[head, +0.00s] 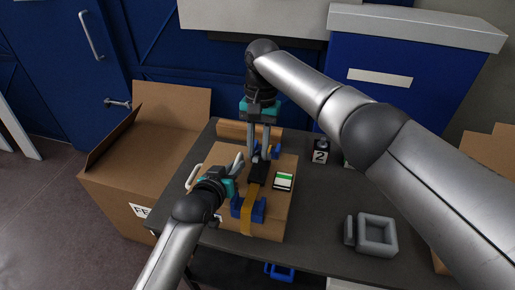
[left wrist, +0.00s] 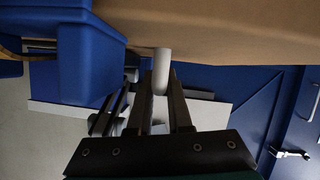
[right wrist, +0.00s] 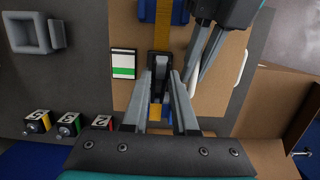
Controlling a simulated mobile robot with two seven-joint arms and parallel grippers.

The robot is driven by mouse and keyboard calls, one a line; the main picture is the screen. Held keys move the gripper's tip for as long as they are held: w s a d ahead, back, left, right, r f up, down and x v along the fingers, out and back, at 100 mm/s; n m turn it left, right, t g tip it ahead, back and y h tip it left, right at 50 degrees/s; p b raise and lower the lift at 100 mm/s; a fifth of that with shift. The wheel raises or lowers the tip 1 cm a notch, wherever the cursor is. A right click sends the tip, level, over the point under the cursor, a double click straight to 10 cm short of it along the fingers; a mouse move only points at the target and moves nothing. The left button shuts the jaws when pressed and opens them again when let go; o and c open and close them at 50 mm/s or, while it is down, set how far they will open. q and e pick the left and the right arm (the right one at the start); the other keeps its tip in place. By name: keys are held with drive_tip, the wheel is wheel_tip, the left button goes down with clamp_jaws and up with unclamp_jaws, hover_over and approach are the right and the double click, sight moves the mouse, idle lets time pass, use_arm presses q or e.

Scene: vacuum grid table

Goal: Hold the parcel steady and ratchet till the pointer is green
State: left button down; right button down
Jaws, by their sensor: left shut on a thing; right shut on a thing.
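The parcel (head: 225,160) is a brown carton on the dark table, with a yellow strap (head: 247,218) over it and blue corner pieces (head: 259,207). The black ratchet (head: 257,172) sits on the strap; it also shows in the right wrist view (right wrist: 160,66). My right gripper (head: 262,150) reaches down from above and is shut on the ratchet's handle. My left gripper (left wrist: 160,98) is shut on a white bar (left wrist: 162,62) against the parcel. A gauge card (head: 284,181) with white and green bands lies beside the ratchet; its pointer is too small to read.
A grey square tray (head: 392,237) stands on the table at right. An open carton (head: 120,170) is left of the table. My right arm crosses above the table's right side.

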sight(260, 153)
drive_tip(key=shift+d, duration=0.1)
drive_tip(key=c, duration=0.7)
unclamp_jaws()
drive_tip(key=r, duration=0.4)
drive_tip(key=w+r, duration=0.1)
drive_tip(key=r, duration=0.6)
drive_tip(key=shift+w+d+r, duration=0.25)
drive_tip(key=shift+w+r, duration=0.1)
drive_tip(key=shift+r, duration=0.05)
